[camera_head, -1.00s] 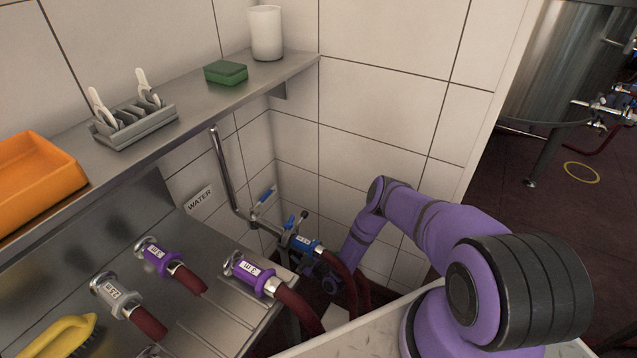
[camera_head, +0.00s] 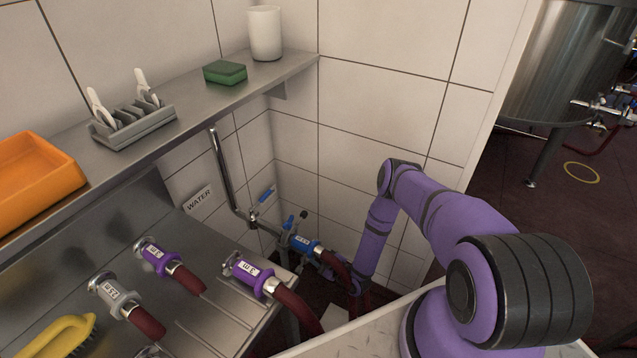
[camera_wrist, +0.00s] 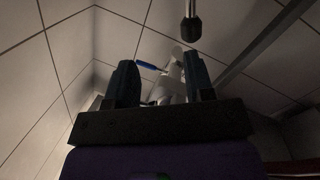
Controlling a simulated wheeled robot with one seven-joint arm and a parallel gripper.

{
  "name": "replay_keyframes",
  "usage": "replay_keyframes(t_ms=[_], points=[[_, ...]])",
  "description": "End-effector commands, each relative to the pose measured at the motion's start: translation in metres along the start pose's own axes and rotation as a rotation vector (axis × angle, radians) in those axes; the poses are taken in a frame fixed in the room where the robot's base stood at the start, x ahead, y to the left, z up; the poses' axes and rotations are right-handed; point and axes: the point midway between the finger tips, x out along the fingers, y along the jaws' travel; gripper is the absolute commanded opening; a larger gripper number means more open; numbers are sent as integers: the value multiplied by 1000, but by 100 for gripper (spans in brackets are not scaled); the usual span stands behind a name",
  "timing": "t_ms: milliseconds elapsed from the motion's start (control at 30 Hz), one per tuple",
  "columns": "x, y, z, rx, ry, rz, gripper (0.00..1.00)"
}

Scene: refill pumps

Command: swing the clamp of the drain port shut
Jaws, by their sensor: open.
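In the head view, the water pipework in the corner ends in a fitting with a blue-collared hose coupling (camera_head: 305,245). A small dark-tipped lever (camera_head: 303,214) stands above it; I cannot tell whether it is the drain port's clamp. In the wrist view, a black-tipped metal rod (camera_wrist: 191,28) hangs just beyond the right finger, apart from it. Pale pipe fittings (camera_wrist: 168,88) show between the fingers and a blue valve handle (camera_wrist: 147,66) beyond them. My gripper (camera_wrist: 160,68) is open with nothing held. In the head view it is low beside the coupling, partly hidden by hose.
A steel shelf (camera_head: 215,103) overhangs the corner on the left. Purple-collared hose couplings (camera_head: 252,276) and a grey one (camera_head: 117,296) sit on the steel panel. Dark red hoses (camera_head: 297,305) run close to my gripper. The tiled wall is behind.

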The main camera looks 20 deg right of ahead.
Motion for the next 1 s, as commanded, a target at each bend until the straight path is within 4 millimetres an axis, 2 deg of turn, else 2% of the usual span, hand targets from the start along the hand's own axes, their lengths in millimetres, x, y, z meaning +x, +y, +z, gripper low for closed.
replay_keyframes(t_ms=[400, 1000], points=[[41, 58, -21, -26, -60, -68, 48], [86, 138, -65, -54, -166, -143, 48]])
